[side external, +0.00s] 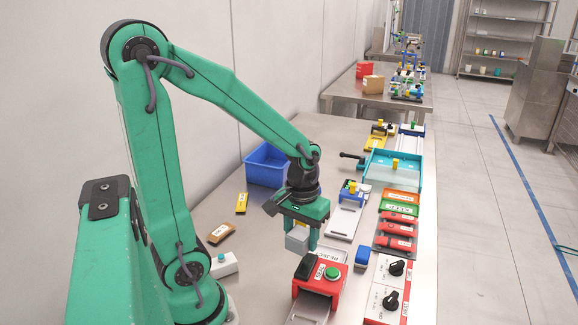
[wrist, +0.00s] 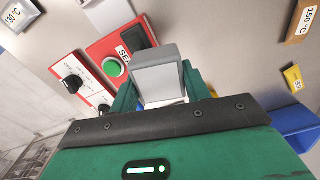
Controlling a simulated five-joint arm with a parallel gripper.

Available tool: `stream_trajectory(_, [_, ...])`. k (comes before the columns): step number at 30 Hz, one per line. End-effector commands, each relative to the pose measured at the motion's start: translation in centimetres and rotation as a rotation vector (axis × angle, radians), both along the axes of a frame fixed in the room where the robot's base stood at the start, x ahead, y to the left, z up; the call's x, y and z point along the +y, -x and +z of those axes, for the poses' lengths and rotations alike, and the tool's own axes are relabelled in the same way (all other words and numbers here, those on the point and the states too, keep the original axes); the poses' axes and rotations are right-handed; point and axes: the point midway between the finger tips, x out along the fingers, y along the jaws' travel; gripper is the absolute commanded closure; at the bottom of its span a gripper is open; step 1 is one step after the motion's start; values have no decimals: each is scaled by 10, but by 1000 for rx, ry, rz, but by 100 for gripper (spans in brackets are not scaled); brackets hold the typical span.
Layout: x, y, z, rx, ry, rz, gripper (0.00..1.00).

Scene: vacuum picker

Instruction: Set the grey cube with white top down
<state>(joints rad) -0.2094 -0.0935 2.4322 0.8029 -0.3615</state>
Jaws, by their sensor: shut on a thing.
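The grey cube with white top (side external: 297,238) is between the green fingers of my gripper (side external: 305,236), which is shut on it. In the side view it hangs under the gripper, just behind the red unit; the gap beneath it is hard to judge. In the wrist view the cube (wrist: 158,78) shows a grey face and a paler face between the two fingers (wrist: 160,92). Its underside is hidden.
A red unit with a green button (side external: 332,273) and a black block stands close in front of the cube. A blue bin (side external: 262,168) is behind the gripper. A labelled plate (side external: 343,222) lies to the right. Yellow (side external: 241,203) and brown (side external: 221,233) labelled pieces lie left.

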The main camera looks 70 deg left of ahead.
Motion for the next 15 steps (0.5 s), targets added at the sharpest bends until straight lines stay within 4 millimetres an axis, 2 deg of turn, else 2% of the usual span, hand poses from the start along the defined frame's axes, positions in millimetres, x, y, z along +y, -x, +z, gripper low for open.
stream_trajectory(8, [29, -20, 4, 0, 0, 41, 77])
stream_trajectory(15, [85, -46, 6, 1, 1, 106, 77])
